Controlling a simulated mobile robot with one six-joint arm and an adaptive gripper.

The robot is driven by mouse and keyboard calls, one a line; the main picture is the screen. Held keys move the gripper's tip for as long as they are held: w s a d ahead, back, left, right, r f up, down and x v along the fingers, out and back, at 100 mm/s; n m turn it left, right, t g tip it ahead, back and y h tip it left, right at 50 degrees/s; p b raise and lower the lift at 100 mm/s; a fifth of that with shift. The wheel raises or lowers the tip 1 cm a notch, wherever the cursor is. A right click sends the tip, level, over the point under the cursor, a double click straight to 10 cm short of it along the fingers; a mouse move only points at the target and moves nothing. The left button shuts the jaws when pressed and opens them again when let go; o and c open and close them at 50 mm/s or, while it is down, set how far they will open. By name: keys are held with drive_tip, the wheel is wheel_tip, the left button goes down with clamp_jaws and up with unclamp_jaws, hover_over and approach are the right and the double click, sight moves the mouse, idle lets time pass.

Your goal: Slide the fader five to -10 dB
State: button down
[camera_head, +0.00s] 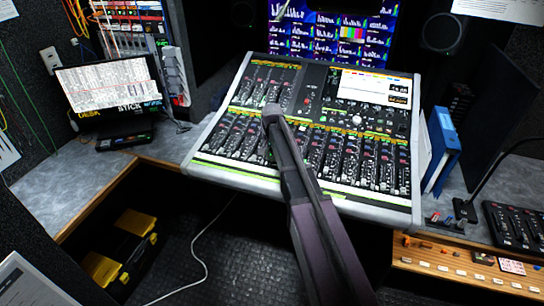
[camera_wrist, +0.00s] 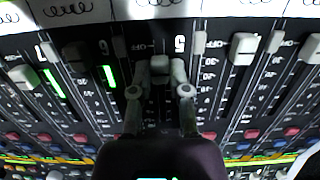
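The mixing console (camera_head: 205,150) stands tilted in the middle of the head view, with rows of faders. My gripper (camera_head: 271,112) is over its left-middle part there, and the arm hides some strips below. In the wrist view, my gripper (camera_wrist: 160,72) has one fingertip on each side of a grey fader cap (camera_wrist: 159,64). A label that looks like 5 (camera_wrist: 180,43) is just right of this cap. The fingertips are very close to the cap's sides; I cannot tell whether they touch it. The dB mark at the cap is not readable.
Neighbouring fader caps stand at the left (camera_wrist: 22,76) and right (camera_wrist: 244,47) in the wrist view, with little room between strips. Red and blue buttons (camera_wrist: 205,136) line the lower part. A laptop (camera_head: 108,88) and a blue binder (camera_head: 440,150) flank the console.

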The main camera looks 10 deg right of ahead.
drive_tip(key=shift+w+d+r, duration=0.15)
drive_tip(key=shift+w+d, duration=0.3)
drive_tip(key=shift+w, duration=0.35)
drive_tip(key=shift+w+d+r, duration=0.1)
drive_tip(key=shift+w+d, duration=0.35)
drive_tip(key=shift+w, duration=0.35)
drive_tip(key=c, duration=0.6)
unclamp_jaws()
drive_tip(key=shift+s+a, duration=0.1)
drive_tip(key=shift+s, duration=0.05)
